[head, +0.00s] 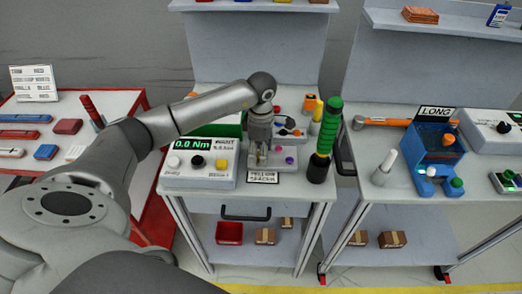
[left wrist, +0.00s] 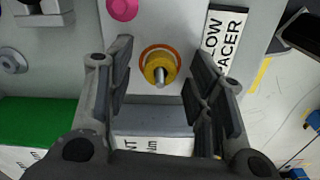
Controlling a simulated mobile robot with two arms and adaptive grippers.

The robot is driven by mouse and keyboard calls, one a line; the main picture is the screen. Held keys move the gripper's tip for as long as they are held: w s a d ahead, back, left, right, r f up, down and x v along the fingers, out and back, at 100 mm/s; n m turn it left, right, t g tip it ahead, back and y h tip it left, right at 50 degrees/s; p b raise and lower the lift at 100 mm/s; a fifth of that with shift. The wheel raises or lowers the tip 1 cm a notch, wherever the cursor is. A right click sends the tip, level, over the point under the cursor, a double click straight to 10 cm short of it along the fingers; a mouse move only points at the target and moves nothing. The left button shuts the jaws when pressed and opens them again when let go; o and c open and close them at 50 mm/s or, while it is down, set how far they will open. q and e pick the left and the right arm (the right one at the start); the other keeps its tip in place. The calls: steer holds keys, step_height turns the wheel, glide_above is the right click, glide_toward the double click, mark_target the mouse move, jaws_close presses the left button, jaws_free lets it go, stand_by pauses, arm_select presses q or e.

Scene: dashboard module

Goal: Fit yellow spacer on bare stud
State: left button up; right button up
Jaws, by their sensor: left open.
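In the left wrist view, the yellow spacer (left wrist: 160,68) sits around a metal stud (left wrist: 161,77), whose end sticks out through it. An orange-red ring shows around the spacer. My left gripper (left wrist: 160,88) is open, with one finger on each side of the spacer and visible gaps between. In the head view my left gripper (head: 258,160) points down over the middle bench, just behind the "YELLOW SPACER" label (head: 263,177). The spacer is hidden there by the gripper. I do not see my right gripper.
A torque display box (head: 200,160) stands left of my gripper. A green-and-black driver (head: 326,140) stands upright to the right. A purple round part (head: 290,160) is close by. A red tool table (head: 60,135) is at left, and a blue fixture (head: 436,145) is on the right bench.

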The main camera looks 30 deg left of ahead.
arm_select(q)
step_height(320, 180, up, 12)
stand_by(0.5)
stand_by(0.4)
